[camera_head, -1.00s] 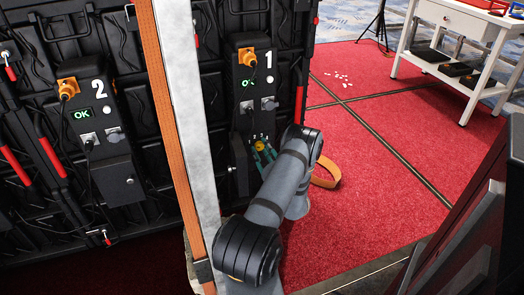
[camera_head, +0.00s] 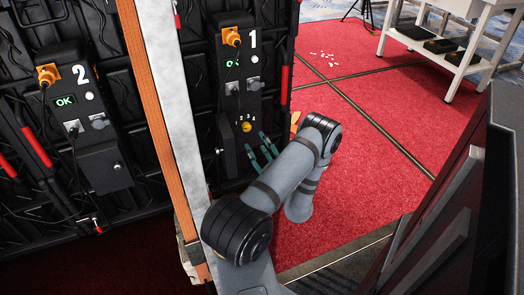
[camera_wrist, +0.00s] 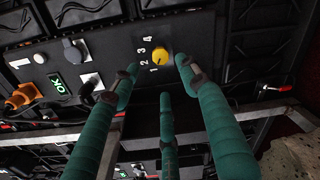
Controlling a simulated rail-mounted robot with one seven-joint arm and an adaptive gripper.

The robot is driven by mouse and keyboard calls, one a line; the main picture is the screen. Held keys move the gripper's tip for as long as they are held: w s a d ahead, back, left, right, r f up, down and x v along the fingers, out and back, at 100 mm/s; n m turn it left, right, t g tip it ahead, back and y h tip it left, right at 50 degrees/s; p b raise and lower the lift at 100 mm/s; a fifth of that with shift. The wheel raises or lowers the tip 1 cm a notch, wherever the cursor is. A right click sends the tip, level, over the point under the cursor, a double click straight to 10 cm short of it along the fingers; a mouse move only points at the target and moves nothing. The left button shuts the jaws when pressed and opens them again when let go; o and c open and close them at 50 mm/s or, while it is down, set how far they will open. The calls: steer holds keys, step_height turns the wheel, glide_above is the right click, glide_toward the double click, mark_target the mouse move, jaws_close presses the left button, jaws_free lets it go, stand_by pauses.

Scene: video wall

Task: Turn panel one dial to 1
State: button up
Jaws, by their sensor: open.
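The yellow panel one dial (camera_head: 246,127) sits low on the black box marked 1 (camera_head: 240,98), below the numerals 1 to 4. In the wrist view the dial (camera_wrist: 159,58) is fully visible, with the numerals curving along its left side. A dark mark on the dial appears to point down-left toward the 1, but it is small. My gripper (camera_head: 259,148) has teal fingers, spread apart and empty. In the head view it is just below and right of the dial. In the wrist view the fingertips (camera_wrist: 158,73) sit on either side of the dial's image, apparently clear of it.
Panel two (camera_head: 90,125) is on the left, with a green OK display. A metal post with an orange strap (camera_head: 151,105) stands between the panels, left of my arm. Red carpet (camera_head: 375,125) is open to the right. A white table (camera_head: 457,50) stands at the back right.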

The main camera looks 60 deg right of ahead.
mark_target(248, 129)
steer(key=shift+v, duration=1.35)
steer(key=x, duration=1.2)
steer(key=shift+w, duration=0.1)
steer(key=shift+a, duration=0.1)
